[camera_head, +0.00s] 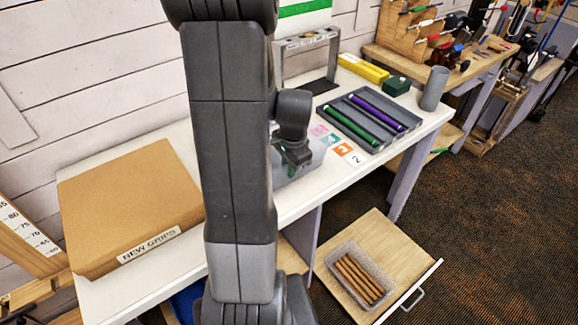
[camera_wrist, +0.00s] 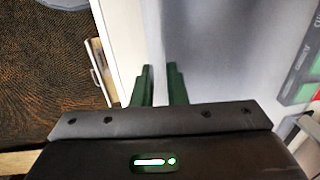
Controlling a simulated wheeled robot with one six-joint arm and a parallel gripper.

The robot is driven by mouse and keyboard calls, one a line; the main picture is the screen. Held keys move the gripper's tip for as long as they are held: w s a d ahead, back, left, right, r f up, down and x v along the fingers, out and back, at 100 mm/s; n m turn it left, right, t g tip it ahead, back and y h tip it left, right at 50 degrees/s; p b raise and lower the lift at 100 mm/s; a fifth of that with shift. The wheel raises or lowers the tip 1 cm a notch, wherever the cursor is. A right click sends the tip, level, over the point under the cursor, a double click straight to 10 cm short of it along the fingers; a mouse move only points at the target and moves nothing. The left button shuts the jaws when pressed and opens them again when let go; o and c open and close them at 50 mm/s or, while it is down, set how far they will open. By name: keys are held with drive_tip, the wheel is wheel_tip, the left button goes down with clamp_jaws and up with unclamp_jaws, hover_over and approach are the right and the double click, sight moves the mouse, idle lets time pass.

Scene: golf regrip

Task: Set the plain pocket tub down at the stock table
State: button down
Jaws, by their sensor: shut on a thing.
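The plain pocket tub (camera_head: 311,161) is a pale, translucent grey tub at the front edge of the white stock table (camera_head: 262,218). My gripper (camera_head: 291,167) is shut on its near wall and hides part of it. In the wrist view my gripper's green fingers (camera_wrist: 160,82) pinch the tub's wall, and the grey tub (camera_wrist: 215,50) fills the space to their right. I cannot tell whether its base touches the table.
A cardboard box marked NEW GRIPS (camera_head: 125,205) covers the table's left. Small picture cards (camera_head: 333,141) and a grey tray (camera_head: 345,102) with green and purple grips lie right of the tub. A grey cup (camera_head: 433,90) stands farther right. An open drawer (camera_head: 400,250) juts out below, holding a tub of brown sticks.

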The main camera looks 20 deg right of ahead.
drive_tip(key=shift+f+b, duration=0.4)
drive_tip(key=c, duration=1.4)
unclamp_jaws()
drive_tip(key=shift+o, duration=0.2)
drive_tip(key=shift+r, duration=0.15)
wheel_tip(320, 180, up, 14)
drive_tip(key=s, duration=0.1)
drive_tip(key=shift+s+d+f, duration=0.25)
drive_tip(key=shift+s+d, duration=0.05)
drive_tip(key=f, duration=0.4)
drive_tip(key=w+f, duration=0.1)
drive_tip(key=f, duration=0.8)
drive_tip(key=shift+w+a+f, duration=0.3)
drive_tip(key=shift+r+p, duration=0.2)
drive_tip(key=shift+p, duration=0.1)
